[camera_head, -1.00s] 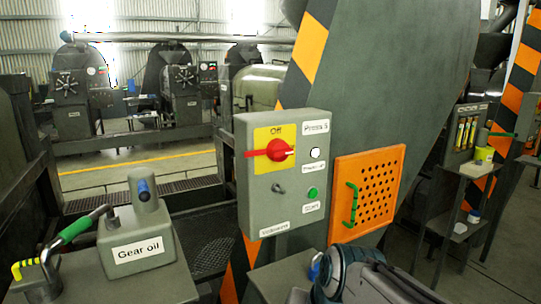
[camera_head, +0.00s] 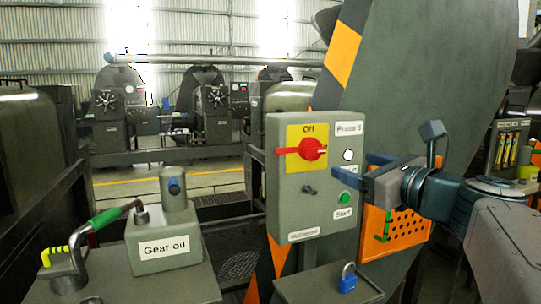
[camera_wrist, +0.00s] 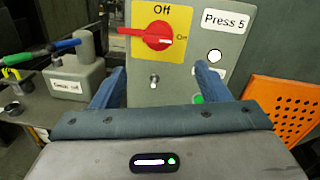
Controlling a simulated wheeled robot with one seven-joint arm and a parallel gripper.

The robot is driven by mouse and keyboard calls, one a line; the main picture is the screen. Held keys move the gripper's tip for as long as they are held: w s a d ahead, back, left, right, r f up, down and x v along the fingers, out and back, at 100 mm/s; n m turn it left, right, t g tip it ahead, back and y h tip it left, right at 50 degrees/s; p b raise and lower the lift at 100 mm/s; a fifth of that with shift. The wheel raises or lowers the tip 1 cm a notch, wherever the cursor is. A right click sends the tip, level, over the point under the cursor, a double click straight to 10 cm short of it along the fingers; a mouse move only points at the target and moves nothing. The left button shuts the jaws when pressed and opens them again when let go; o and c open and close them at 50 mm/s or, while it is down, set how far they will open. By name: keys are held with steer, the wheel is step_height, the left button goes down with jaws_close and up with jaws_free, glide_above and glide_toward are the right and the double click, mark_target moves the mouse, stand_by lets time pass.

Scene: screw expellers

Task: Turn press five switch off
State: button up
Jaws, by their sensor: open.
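The Press 5 switch box is a grey panel (camera_head: 287,215) with a red rotary switch (camera_head: 312,149) on a yellow plate marked "Off" at the top.
The panel also has a white lamp (camera_head: 348,155) and a small toggle (camera_head: 309,190). An orange perforated guard (camera_head: 410,232) is below my arm.

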mark_target(317, 153)
steer(key=p+x, duration=0.1)
steer(key=x, duration=1.2)
steer(key=shift+f, duration=0.1)
steer(key=shift+c, duration=0.3)
steer(key=c, duration=0.9)
